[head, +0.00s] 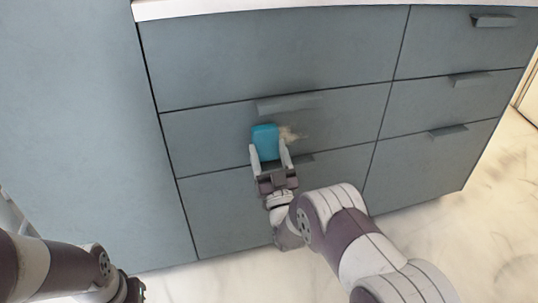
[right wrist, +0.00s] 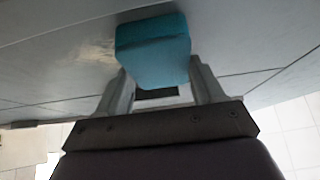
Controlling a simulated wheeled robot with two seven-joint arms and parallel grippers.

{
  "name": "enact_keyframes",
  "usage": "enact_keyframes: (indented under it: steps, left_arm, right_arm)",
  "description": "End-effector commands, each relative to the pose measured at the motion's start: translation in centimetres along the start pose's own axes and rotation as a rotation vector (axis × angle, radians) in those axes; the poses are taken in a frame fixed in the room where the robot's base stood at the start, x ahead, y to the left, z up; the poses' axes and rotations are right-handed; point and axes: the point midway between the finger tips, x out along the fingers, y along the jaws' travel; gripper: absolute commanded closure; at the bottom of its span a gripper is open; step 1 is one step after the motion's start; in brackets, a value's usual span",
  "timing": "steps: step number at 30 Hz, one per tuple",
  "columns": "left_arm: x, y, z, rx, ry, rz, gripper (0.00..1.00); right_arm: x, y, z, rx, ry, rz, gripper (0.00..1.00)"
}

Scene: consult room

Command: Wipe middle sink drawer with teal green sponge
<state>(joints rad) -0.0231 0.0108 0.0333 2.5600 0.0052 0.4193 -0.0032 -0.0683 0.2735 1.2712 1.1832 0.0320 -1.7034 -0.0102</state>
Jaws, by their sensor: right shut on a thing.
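The teal sponge (head: 265,141) is held between the fingers of my right gripper (head: 269,160), which is shut on it. The sponge is at the front of the middle drawer (head: 210,132), just below that drawer's handle (head: 286,103). A tan smudge (head: 291,134) shows on the drawer front just right of the sponge. In the right wrist view the sponge (right wrist: 153,50) fills the space between the fingers, and the smudge (right wrist: 97,52) lies beside it on the left. I cannot tell whether the sponge touches the drawer. My left gripper (head: 133,291) is at the bottom left, mostly cut off.
A top drawer (head: 270,50) and a bottom drawer (head: 225,210) lie above and below. Another column of drawers (head: 455,95) with handles stands to the right. A plain grey-blue panel (head: 75,130) is on the left. The pale floor (head: 430,235) in front looks clear.

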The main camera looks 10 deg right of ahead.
Motion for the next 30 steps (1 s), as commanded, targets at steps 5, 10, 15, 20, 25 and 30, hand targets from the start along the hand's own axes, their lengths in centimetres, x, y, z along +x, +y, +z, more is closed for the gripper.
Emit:
enact_keyframes:
  steps: [5, 10, 15, 20, 25, 30]
  left_arm:
    - [-0.1, 0.0, 0.0, 0.000, 0.000, 0.000, 1.00]
    - [0.0, 0.0, 0.0, 0.000, 0.000, 0.000, 1.00]
    - [0.1, 0.0, 0.0, 0.000, 0.000, 0.000, 1.00]
    - [0.3, 0.0, 0.0, 0.000, 0.000, 0.000, 1.00]
    - [0.6, 0.0, 0.1, 0.000, 0.000, 0.000, 1.00]
    - [0.6, 0.0, 0.1, 0.000, 0.000, 0.000, 1.00]
  right_arm:
    - [0.0, 1.9, -0.1, -0.002, 0.000, 0.004, 0.57]
    - [-0.1, 3.6, -0.1, -0.001, 0.000, 0.004, 0.57]
    - [-0.1, 4.2, -0.1, 0.000, 0.000, 0.002, 0.57]
    - [0.0, 6.0, 0.1, -0.003, -0.001, 0.005, 0.57]
    - [0.2, 7.7, 0.1, -0.002, -0.001, 0.004, 0.57]
    - [0.2, 8.5, 0.1, -0.003, 0.000, 0.008, 0.57]
